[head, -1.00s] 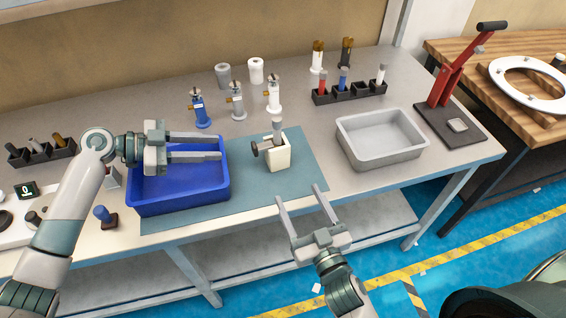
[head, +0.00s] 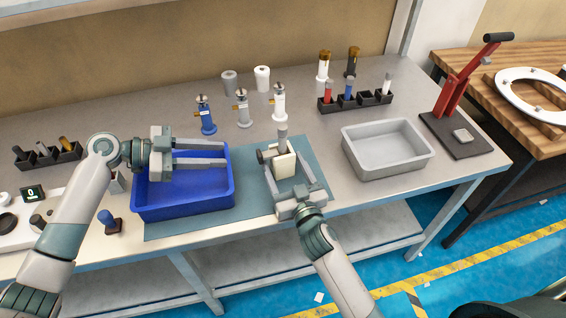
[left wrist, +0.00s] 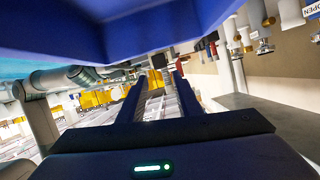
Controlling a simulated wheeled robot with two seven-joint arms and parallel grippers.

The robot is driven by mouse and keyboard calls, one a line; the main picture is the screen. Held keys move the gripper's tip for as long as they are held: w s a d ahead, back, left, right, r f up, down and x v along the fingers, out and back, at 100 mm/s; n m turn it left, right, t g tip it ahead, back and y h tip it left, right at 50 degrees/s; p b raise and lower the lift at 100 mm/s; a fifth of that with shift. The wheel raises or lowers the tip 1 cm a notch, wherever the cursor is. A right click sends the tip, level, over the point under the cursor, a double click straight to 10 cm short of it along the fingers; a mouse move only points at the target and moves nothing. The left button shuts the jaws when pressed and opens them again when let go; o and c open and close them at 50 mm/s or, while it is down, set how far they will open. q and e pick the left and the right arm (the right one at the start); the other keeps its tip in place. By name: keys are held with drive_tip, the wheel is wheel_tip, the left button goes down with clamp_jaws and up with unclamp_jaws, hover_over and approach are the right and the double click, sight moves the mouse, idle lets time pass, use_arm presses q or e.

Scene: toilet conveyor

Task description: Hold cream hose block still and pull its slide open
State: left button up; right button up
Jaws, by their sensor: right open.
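The cream hose block (head: 284,169) stands on the teal mat (head: 322,190). A grey stub (head: 282,133) stands up at its top, and a dark knob (head: 262,156) sticks out on its left side. My right gripper (head: 288,165) is open, its fingers reaching along both sides of the block; whether they touch it I cannot tell. My left gripper (head: 224,153) is open and empty above the blue bin (head: 190,208), left of the block and apart from the knob. Its two spread fingers also show in the left wrist view (left wrist: 158,90).
Blue, grey and white valve-like parts (head: 243,110) stand behind the block. A black rack (head: 352,101) with coloured pieces is at the back. A grey tray (head: 390,170) lies to the right, with a red lever press (head: 455,90) beyond it.

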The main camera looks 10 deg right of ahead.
drive_tip(key=shift+w, duration=0.6)
drive_tip(key=shift+c, duration=0.7)
drive_tip(key=c, duration=1.1)
